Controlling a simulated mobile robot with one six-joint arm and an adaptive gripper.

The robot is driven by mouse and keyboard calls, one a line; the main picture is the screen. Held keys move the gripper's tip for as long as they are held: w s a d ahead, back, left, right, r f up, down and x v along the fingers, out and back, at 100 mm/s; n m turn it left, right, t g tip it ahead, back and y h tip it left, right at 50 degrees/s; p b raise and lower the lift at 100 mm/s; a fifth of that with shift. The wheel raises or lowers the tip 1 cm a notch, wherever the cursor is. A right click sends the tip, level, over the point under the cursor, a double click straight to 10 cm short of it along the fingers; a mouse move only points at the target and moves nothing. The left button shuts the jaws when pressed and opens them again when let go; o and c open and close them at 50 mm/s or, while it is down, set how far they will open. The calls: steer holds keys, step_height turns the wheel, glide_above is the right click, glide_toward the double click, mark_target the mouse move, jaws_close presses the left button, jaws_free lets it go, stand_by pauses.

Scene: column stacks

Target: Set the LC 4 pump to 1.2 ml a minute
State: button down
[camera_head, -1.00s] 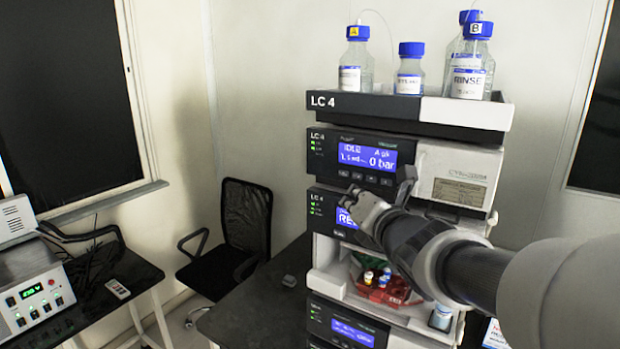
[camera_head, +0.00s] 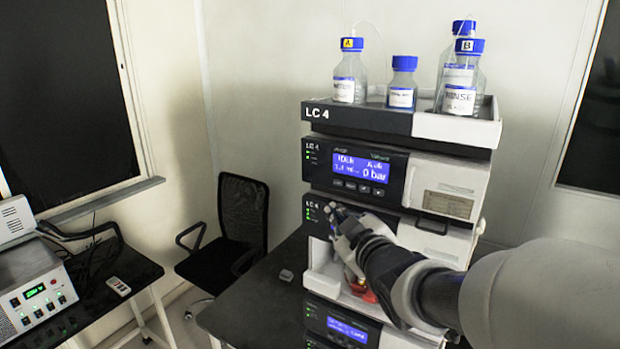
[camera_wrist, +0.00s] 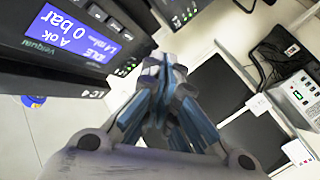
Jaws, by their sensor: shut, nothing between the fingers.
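The LC 4 pump (camera_head: 325,165) is the module just under the bottle tray. Its blue display (camera_head: 361,170) reads IDLE, A ok and 0 bar; the flow figure looks like 1.4 ml in the wrist view (camera_wrist: 70,32), but the digits are blurred. A row of small keys (camera_head: 358,187) lies below the display; some keys (camera_wrist: 115,24) also show in the wrist view. My gripper (camera_head: 338,214) is shut and empty, below the keys and in front of the module underneath. In the wrist view its closed fingertips (camera_wrist: 160,66) are apart from the keys.
Bottles (camera_head: 403,82) stand in the top tray (camera_head: 450,128). Below my gripper is an open bay with a red item (camera_head: 363,291), mostly hidden by my arm. A black chair (camera_head: 240,215) and a side table with a grey instrument (camera_head: 40,300) stand left.

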mark_target(365, 189)
steer(key=m+p, duration=0.1)
steer(key=m, duration=0.4)
steer(key=s+m+p, duration=0.1)
steer(key=m, duration=0.4)
steer(key=m+p, duration=0.1)
steer(key=m, duration=0.4)
steer(key=shift+s+a+r+h+p, duration=0.1)
steer(key=shift+s+h+p, duration=0.2)
steer(key=shift+s+p, duration=0.05)
steer(key=w+d+p, duration=0.2)
steer(key=w+d, duration=0.3)
steer(key=w, duration=0.2)
steer(key=shift+w+d, duration=0.1)
steer(key=shift+w, duration=0.05)
stand_by(0.7)
steer(key=shift+w+d, duration=0.25)
steer(key=shift+w, duration=0.05)
